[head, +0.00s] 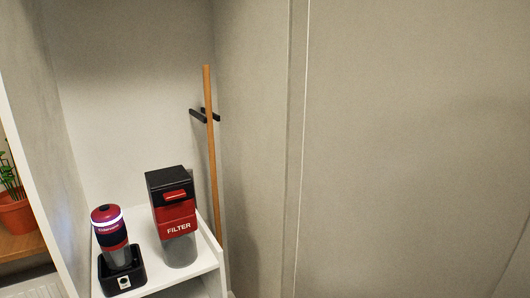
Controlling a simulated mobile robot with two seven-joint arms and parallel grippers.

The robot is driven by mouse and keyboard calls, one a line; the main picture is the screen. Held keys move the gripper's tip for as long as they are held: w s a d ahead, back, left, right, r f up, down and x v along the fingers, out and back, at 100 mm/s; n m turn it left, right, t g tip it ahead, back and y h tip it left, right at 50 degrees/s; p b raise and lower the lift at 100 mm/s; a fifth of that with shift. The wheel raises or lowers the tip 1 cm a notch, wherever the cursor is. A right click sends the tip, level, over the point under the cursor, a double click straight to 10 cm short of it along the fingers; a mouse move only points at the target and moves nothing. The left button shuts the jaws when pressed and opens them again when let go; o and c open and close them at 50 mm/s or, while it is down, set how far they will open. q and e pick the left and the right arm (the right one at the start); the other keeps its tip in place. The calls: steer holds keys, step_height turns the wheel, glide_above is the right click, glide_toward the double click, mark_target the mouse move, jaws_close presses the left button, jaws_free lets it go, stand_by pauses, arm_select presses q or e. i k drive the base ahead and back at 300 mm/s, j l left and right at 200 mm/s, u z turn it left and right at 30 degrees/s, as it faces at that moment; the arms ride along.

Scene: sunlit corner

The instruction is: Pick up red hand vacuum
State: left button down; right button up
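A red and dark hand vacuum (110,230) with a pale ring near its top stands upright in a black dock (122,277). The dock sits on a white shelf unit (192,276) at the lower left of the head view. The lower part of the vacuum is hidden inside the dock. Neither of my grippers shows in this view.
A black and red canister marked FILTER (175,215) stands on the same shelf, just right of the vacuum. A wooden pole (211,140) leans behind it by black wall hooks (199,116). A potted plant (15,214) is at the far left.

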mark_target(111, 234)
steer(key=u, duration=1.75)
steer(key=i+j+z, duration=0.25)
steer(key=i+j, duration=0.4)
steer(key=i, duration=0.1)
